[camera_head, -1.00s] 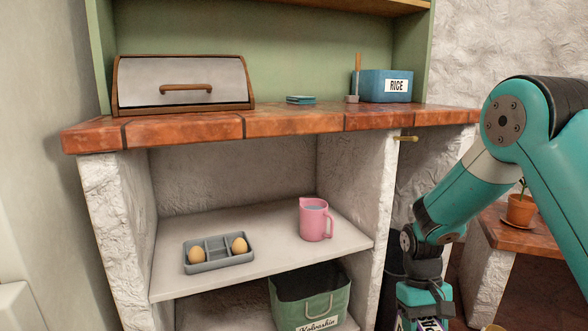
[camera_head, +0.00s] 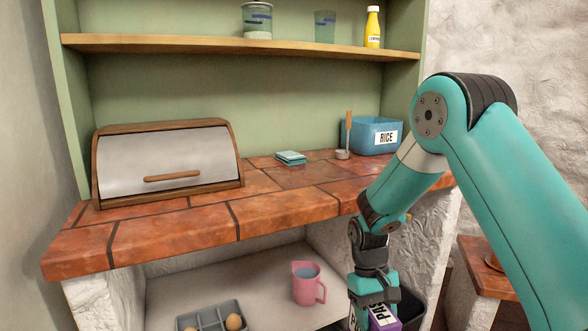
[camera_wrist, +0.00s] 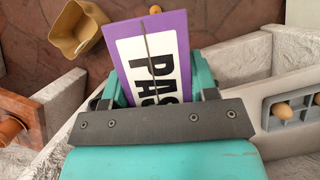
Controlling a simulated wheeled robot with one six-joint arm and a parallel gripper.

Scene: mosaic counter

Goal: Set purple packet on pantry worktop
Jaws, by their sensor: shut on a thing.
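The purple packet (camera_wrist: 174,26) has a white label with black letters, partly hidden by my gripper. My gripper (camera_wrist: 155,88) is shut on it in the wrist view. In the head view the packet (camera_head: 385,321) hangs from my gripper (camera_head: 374,298) at the bottom edge, in front of the unit and lower than the worktop. The worktop (camera_head: 277,208) is red-brown tile and lies up and to the left of my gripper. Its front middle is bare.
On the worktop stand a bread box (camera_head: 165,165), teal coasters (camera_head: 290,158), a small grey tool with a wooden handle (camera_head: 343,153) and a blue RICE bin (camera_head: 374,136). A shelf (camera_head: 250,45) hangs above. Below are a pink jug (camera_head: 305,285) and an egg tray (camera_head: 212,317).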

